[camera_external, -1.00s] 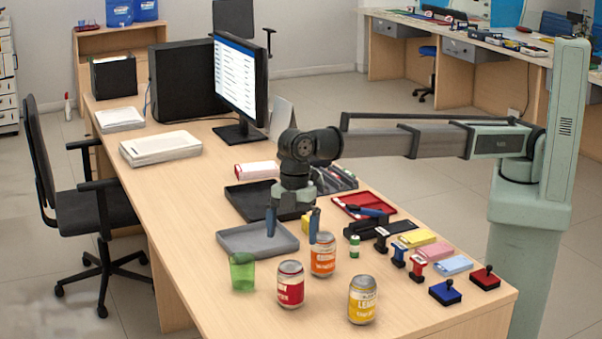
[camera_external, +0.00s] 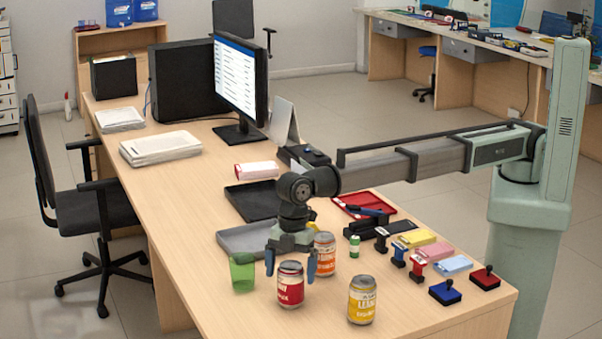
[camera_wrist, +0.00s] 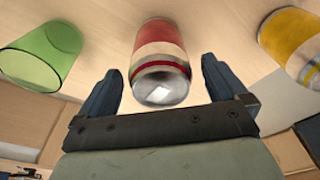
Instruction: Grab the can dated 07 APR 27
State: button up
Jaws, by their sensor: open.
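Three cans stand on the wooden counter: a red-and-white can (camera_external: 290,285), an orange can (camera_external: 325,253) and a yellow can (camera_external: 361,300). No date is legible on any of them. My gripper (camera_external: 291,270) is open just above and behind the red can, its blue fingers spread to either side of the can's top. In the wrist view the red can (camera_wrist: 160,65) lies ahead, between the lines of the open fingers (camera_wrist: 164,85). The yellow can (camera_wrist: 292,45) shows at the right there. Nothing is held.
A green cup (camera_external: 242,272) stands close left of the red can. A grey tray (camera_external: 240,238) lies behind. Stamps, note pads and a small green-white cylinder (camera_external: 355,246) are to the right. The counter's front left is clear.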

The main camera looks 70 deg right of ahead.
aim_at(290, 281)
jog(key=f, duration=0.3)
jog(key=shift+a+f, duration=0.2)
jog(key=shift+f, duration=0.1)
jog(key=shift+r, duration=0.1)
jog(key=c, duration=1.5)
